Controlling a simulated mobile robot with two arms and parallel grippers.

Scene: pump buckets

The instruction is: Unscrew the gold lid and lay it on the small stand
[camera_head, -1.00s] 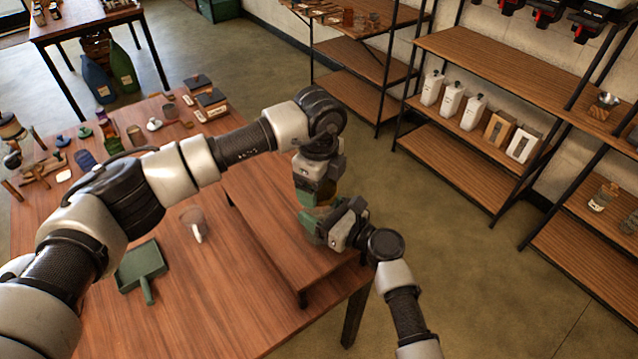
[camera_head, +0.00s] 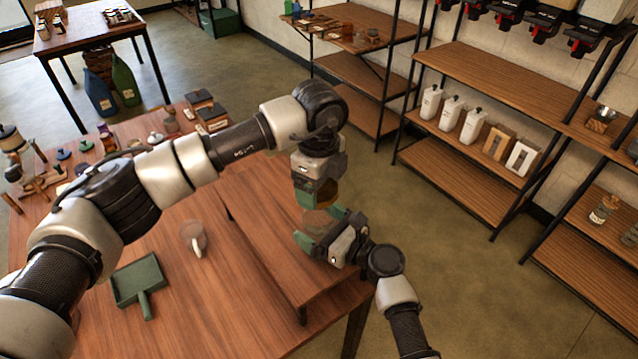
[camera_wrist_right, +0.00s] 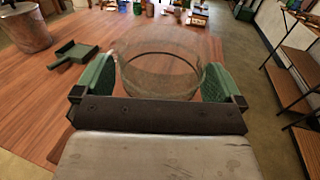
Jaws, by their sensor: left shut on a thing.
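The gold lid (camera_head: 327,193) shows as a small brownish-gold patch at the fingertips of my left gripper (camera_head: 318,192), which points down and is shut on it. A clear glass jar (camera_head: 318,219) is just below; I cannot tell whether lid and jar touch. My right gripper (camera_head: 319,228) has its green fingers spread on either side of the jar. In the right wrist view the jar (camera_wrist_right: 160,75) stands between the open fingers (camera_wrist_right: 160,82); the lid does not show there. A low wooden stand (camera_head: 262,225) with dark legs sits on the table; whether it is the small stand is unclear.
A green dustpan (camera_head: 139,278) and a glass mug (camera_head: 193,238) lie on the wooden table (camera_head: 215,300). Small items crowd its far left. Shelves with white bottles (camera_head: 452,112) stand at the right. Much of the low stand's top is bare.

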